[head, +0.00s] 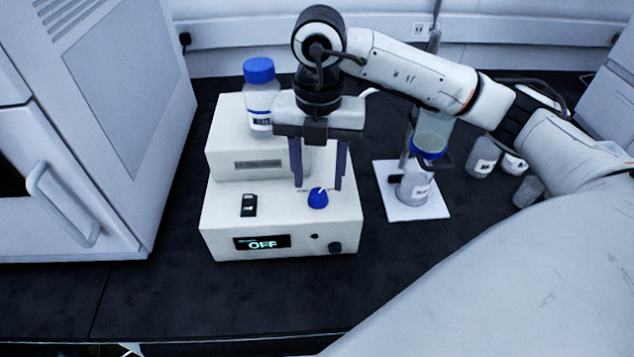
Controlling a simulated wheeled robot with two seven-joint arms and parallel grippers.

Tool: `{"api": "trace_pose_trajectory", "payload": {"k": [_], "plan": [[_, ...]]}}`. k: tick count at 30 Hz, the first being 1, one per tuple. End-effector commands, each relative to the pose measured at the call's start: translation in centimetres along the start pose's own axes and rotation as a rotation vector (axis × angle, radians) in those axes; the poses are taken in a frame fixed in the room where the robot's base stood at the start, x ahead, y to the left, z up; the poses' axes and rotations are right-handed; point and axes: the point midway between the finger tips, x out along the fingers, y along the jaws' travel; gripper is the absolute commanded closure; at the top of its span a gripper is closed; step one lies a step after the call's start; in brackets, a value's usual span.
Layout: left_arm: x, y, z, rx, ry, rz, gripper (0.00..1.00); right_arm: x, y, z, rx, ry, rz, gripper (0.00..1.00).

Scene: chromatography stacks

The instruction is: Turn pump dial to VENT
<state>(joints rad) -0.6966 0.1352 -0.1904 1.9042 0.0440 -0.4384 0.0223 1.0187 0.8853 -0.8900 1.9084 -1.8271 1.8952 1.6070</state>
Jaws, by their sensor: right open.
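The pump (285,225) is a cream box with a display (262,243) that reads OFF. Its blue dial (318,197) sits on the top face toward the right, with a pale pointer mark on it. My right gripper (318,186) points down over the pump, its two dark fingers apart on either side of the dial, near or slightly above it. Nothing is held between the fingers. I cannot tell whether a finger touches the dial. My left gripper is not in view.
A dark rocker switch (248,205) is left of the dial. A blue-capped bottle (261,95) stands on the rear box (228,140). A stand with a white base (430,208) holds glassware to the right; several bottles stand beyond. A white cabinet (120,120) bounds the left.

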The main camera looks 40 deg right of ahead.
Motion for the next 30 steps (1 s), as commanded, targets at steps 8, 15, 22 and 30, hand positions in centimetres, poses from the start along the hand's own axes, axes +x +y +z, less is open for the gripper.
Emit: {"api": "trace_pose_trajectory", "payload": {"k": [8, 15, 22, 30], "plan": [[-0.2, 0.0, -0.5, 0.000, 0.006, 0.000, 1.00, 3.2, 0.0, 0.0, -0.001, 0.001, -0.001, 0.55], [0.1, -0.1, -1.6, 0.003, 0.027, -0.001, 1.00, 3.5, 0.0, 0.0, -0.001, 0.000, 0.000, 0.55], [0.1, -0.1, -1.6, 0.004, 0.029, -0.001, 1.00, 3.5, 0.0, 0.0, -0.001, 0.000, 0.000, 0.80], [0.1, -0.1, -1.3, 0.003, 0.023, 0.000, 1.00, 3.5, 0.0, 0.0, -0.007, 0.000, 0.000, 0.96]]}}
